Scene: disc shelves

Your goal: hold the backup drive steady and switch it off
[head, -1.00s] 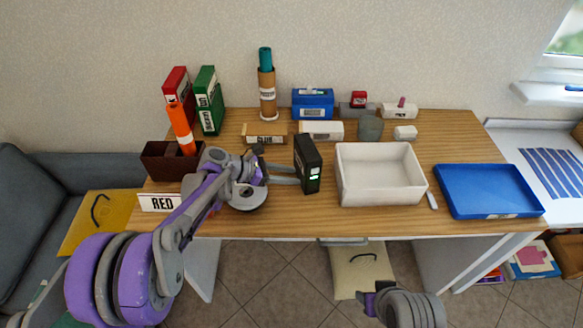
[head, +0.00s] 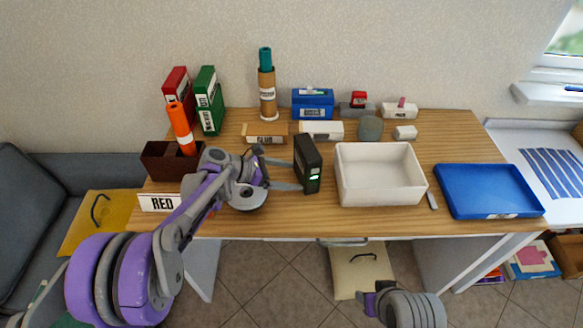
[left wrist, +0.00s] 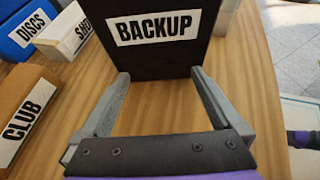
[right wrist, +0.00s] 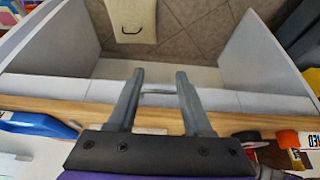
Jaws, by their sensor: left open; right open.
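The backup drive (head: 307,165) is a black upright box near the middle of the table, with a small pale-green lit patch low on its front. In the left wrist view its white BACKUP label (left wrist: 158,29) faces my left gripper (left wrist: 160,76). That gripper is open and empty, its fingertips close to the labelled side; I cannot tell whether they touch it. In the head view my left gripper (head: 291,174) is just left of the drive. My right gripper (right wrist: 160,74) is open and empty, in front of the table's front edge, far from the drive.
A white bin (head: 380,200) stands just right of the drive, with a blue tray (head: 490,212) beyond it. A CLUB box (head: 264,139) and a white box (head: 321,130) lie behind. A brown holder (head: 160,163) stands left. Bare wood lies in front of the drive.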

